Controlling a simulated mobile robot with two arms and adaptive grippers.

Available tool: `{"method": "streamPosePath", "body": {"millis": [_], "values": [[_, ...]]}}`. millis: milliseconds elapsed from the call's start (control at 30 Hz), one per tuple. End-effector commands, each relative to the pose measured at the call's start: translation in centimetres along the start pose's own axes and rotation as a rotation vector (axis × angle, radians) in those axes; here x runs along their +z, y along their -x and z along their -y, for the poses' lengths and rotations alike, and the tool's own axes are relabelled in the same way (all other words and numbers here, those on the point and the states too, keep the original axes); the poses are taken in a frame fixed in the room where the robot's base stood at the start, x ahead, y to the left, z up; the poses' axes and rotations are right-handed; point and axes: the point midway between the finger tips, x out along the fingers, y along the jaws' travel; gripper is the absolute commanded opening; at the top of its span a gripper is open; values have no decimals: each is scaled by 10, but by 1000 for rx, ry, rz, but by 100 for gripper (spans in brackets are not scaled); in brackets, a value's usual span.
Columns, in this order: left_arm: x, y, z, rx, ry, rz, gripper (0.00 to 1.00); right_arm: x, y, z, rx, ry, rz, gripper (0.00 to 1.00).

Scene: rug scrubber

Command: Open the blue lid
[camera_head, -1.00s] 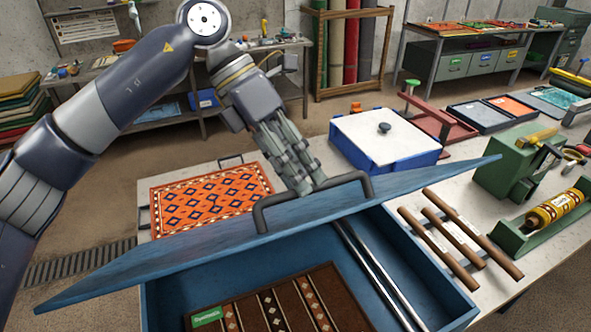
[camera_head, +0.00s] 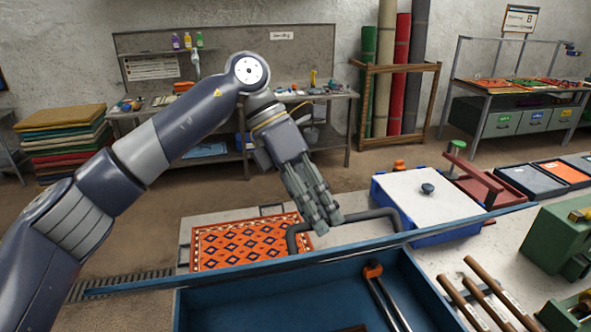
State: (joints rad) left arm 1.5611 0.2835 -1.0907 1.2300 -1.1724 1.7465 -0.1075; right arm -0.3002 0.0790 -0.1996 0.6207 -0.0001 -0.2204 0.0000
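The blue lid (camera_head: 270,269) is raised over the blue box (camera_head: 265,310) and shows nearly edge-on, as a long thin strip across the view. A dark bar handle (camera_head: 368,217) stands on the lid's far side. My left gripper (camera_head: 328,222) is at the left half of this handle, its fingers overlapping the bar. The fingers look close together, but whether they are closed around the bar is unclear. The box's interior shows below the lid, with a long metal tool with an orange end (camera_head: 373,271) inside. My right gripper is not in view.
A patterned orange rug (camera_head: 240,241) lies on the table behind the lid. A blue-and-white box (camera_head: 425,197) stands right of the handle. Wooden rods (camera_head: 487,292) and a green device (camera_head: 560,235) are at the right. A workbench and rug rolls stand behind.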

Motion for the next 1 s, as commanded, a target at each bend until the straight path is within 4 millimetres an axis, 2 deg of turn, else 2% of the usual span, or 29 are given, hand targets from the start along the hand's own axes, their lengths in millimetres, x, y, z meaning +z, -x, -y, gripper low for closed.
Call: {"method": "streamPosePath", "body": {"millis": [200,800,1000], "values": [[0,16,-6,1,3,0,33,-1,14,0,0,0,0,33],[-2,52,-24,1,1,0,33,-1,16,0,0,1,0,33],[-2,59,-27,0,-1,1,33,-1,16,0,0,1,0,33]]}}
